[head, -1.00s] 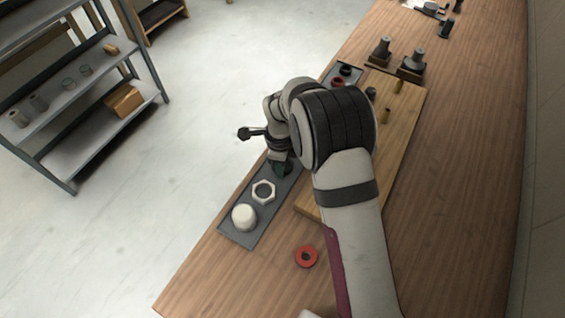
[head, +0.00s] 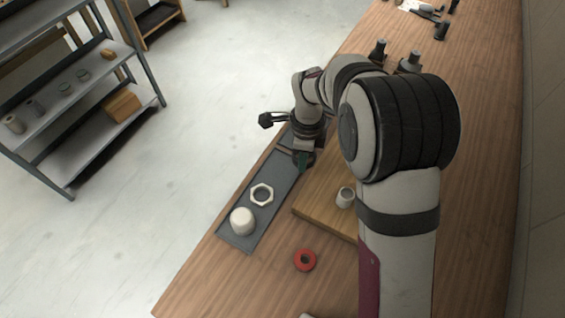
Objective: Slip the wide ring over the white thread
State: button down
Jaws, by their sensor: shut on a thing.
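My gripper (head: 303,163) points down over the right edge of the grey tray, beside the wooden board. It is shut on a dark piece that is mostly hidden by the fingers; I cannot tell its full shape or whether it is the wide ring. A short white hollow stub (head: 345,197), the likely white thread, stands upright on the wooden board (head: 318,205). It is to the right of and nearer than my gripper, with its top open and nothing around it. My arm hides the rest of the board.
The grey tray (head: 233,238) holds a white hexagonal ring (head: 262,194) and a white cap (head: 242,221). A red ring (head: 305,260) lies on the wooden bench (head: 215,285). Dark fittings (head: 378,52) stand behind my arm. The near bench is mostly clear.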

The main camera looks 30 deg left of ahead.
jog(key=s+d+r, duration=0.2)
jog(key=d+r, duration=0.1)
jog(key=d, duration=0.3)
jog(key=s+d+r, duration=0.1)
jog(key=d+r, duration=0.2)
jog(key=d, duration=0.4)
jog(key=shift+s+f, duration=0.2)
jog(key=shift+f, duration=3.5)
jog(key=c, duration=0.8)
grip_release()
jog(key=shift+s, duration=0.1)
jog(key=shift+o, duration=0.6)
jog(key=shift+r, duration=2.55)
jog(key=shift+r, duration=0.1)
